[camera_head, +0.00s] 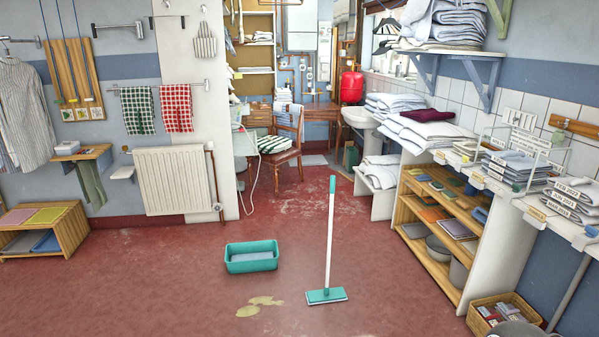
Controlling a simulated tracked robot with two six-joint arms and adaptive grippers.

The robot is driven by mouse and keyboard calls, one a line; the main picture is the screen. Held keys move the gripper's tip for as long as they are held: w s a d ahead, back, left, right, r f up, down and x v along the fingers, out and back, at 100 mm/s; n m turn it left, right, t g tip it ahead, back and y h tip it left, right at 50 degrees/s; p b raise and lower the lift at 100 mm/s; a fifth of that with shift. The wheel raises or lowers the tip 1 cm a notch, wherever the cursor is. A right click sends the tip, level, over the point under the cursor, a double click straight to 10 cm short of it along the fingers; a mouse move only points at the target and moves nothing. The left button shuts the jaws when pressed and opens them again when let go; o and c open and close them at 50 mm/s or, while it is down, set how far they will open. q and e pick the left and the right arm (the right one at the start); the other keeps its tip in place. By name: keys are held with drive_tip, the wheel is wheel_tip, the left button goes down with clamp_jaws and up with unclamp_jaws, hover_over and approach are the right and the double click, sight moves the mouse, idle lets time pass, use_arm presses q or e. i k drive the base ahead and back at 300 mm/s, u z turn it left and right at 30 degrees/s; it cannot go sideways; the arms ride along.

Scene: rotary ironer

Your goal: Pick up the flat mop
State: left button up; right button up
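The flat mop (329,236) stands upright on the red floor. It has a white pole with a teal grip at the top and a flat teal head (326,296) with a pale edge on the floor. Nothing holds it that I can see. Neither of my grippers shows in the head view.
A teal tub (251,256) with grey content stands on the floor left of the mop. A yellowish puddle (260,305) lies between them. A wooden shelf unit (440,220) and a wicker basket (503,312) stand at the right. The floor at the left front is clear.

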sight(328, 295)
drive_tip(key=z, duration=0.15)
drive_tip(key=i, duration=1.35)
drive_tip(key=z, duration=0.25)
drive_tip(key=i, duration=2.1)
